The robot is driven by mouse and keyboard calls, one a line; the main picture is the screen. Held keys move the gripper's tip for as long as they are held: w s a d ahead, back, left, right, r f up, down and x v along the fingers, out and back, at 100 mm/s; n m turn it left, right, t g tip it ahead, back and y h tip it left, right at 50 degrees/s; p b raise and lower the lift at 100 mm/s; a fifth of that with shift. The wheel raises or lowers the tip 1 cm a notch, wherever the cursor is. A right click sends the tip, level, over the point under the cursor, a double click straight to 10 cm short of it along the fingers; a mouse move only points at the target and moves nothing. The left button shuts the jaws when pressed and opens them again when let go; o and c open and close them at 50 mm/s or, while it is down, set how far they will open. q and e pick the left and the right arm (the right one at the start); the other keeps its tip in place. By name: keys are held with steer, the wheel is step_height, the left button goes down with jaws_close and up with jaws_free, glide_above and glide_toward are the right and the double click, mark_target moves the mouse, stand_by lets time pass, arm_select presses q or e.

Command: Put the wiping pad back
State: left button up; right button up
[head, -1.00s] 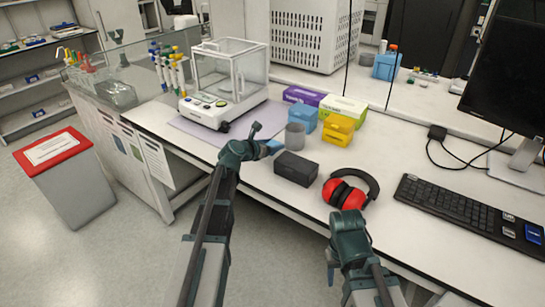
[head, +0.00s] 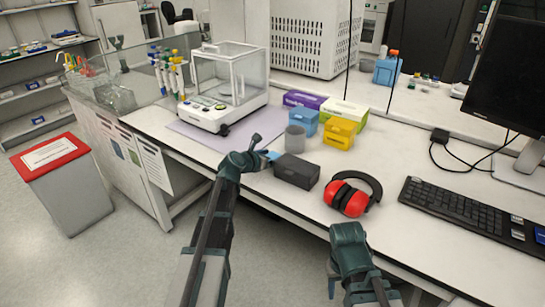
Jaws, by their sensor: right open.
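A small blue piece, which looks like the wiping pad (head: 272,155), shows at the tip of my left gripper (head: 259,151), just left of a dark grey box (head: 297,171). Most of it is hidden by the gripper. My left gripper appears shut on it, low over the front of the bench. I cannot tell whether the pad touches the bench. My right gripper (head: 332,279) is open and empty, below the bench's front edge.
A grey cup (head: 295,139), blue box (head: 305,122) and yellow box (head: 339,134) stand behind the dark box. Red ear muffs (head: 347,198) and a keyboard (head: 466,212) lie to the right. A balance (head: 222,108) stands on a lilac mat (head: 190,131) at left.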

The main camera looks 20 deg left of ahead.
arm_select(q)
steer(key=shift+r+p, duration=0.3)
steer(key=p+v, duration=0.4)
steer(key=v, duration=0.8)
steer(key=shift+f, duration=0.15)
